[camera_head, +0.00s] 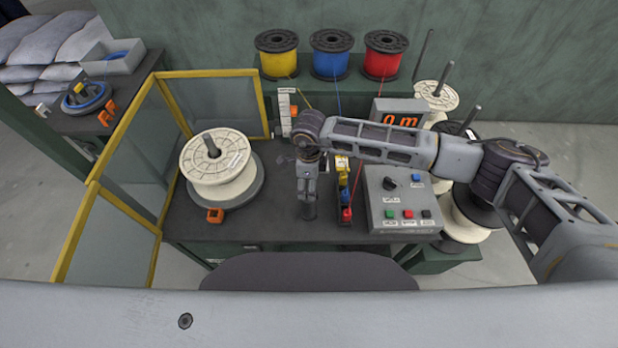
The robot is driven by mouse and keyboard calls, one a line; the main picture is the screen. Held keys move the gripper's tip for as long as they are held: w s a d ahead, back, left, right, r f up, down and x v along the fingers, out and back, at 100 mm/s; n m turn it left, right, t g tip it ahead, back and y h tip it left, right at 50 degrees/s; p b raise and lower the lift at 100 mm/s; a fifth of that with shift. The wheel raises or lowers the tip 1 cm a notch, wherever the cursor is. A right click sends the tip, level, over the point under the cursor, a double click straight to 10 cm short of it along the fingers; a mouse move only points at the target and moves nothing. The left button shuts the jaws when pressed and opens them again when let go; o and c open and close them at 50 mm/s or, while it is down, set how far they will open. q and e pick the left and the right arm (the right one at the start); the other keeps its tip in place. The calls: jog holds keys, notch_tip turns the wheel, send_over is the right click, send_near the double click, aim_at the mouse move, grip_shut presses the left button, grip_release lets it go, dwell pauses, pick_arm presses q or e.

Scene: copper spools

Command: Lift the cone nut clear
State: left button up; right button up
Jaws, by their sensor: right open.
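A white spool (218,166) sits on a grey round plate at the left of the dark bench, with a dark shaft (211,146) standing up through its hub. I cannot make out a distinct cone nut on this shaft or elsewhere. My right gripper (308,208) points down over the middle of the bench, to the right of the spool and apart from it. It is open, and nothing shows between its fingers, which are small and partly hidden by the wrist. My left gripper is not in view.
Yellow-framed clear panels (128,142) guard the bench's left and back. An orange part (215,215) lies before the spool. A control box (402,197) and a row of coloured parts (345,192) are right of my gripper. Yellow, blue and red wire spools (331,54) stand behind.

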aim_at(309, 202)
jog(key=shift+s, duration=0.15)
jog(key=shift+f+b, duration=0.6)
jog(key=shift+f, duration=0.75)
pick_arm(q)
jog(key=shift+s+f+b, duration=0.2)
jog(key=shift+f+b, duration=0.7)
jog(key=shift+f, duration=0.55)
pick_arm(e)
jog(key=shift+f, duration=2.15)
grip_shut()
jog(key=shift+r, duration=0.1)
